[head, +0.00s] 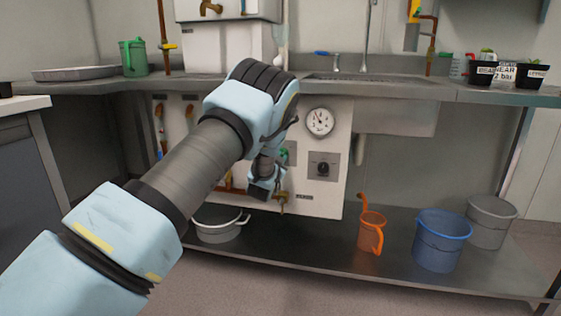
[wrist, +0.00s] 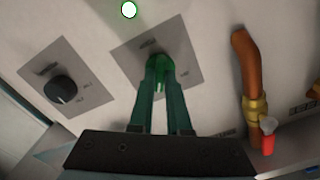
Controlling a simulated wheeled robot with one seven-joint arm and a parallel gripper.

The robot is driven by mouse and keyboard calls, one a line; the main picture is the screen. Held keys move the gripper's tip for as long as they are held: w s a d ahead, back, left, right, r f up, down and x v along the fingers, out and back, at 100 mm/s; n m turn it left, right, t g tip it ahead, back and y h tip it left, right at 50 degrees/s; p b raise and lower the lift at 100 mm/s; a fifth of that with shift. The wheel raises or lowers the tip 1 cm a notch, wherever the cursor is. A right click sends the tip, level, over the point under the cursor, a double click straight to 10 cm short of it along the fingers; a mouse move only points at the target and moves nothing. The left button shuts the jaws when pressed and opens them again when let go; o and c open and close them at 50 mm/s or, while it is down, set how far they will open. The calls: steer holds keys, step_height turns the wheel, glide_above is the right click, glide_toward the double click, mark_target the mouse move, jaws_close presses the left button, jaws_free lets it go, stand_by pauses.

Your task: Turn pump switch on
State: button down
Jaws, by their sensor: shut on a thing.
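My gripper (wrist: 160,85) reaches the front of the white panel (head: 335,120). In the head view my arm hides most of this spot. A black rotary knob (wrist: 60,89) on its own grey plate sits apart from my fingers; it also shows in the head view (head: 323,168). The labels are too small to read.
A round lamp (wrist: 129,9) with a green rim looks white. A copper pipe (wrist: 246,62) with a red-handled valve (wrist: 268,138) is close to my gripper. A gauge (head: 319,122) is above the knob. Below stand a white pot (head: 219,232), an orange can (head: 371,232) and a blue bucket (head: 440,243).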

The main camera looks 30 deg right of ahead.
steer(key=shift+m+b, duration=0.3)
steer(key=shift+m, duration=1)
steer(key=c, duration=0.9)
jaws_free()
steer(key=shift+o, duration=0.2)
steer(key=shift+s, duration=0.1)
steer(key=p+v, duration=0.1)
steer(key=v, duration=0.9)
steer(key=shift+s+a, duration=0.25)
steer(key=shift+a, duration=0.05)
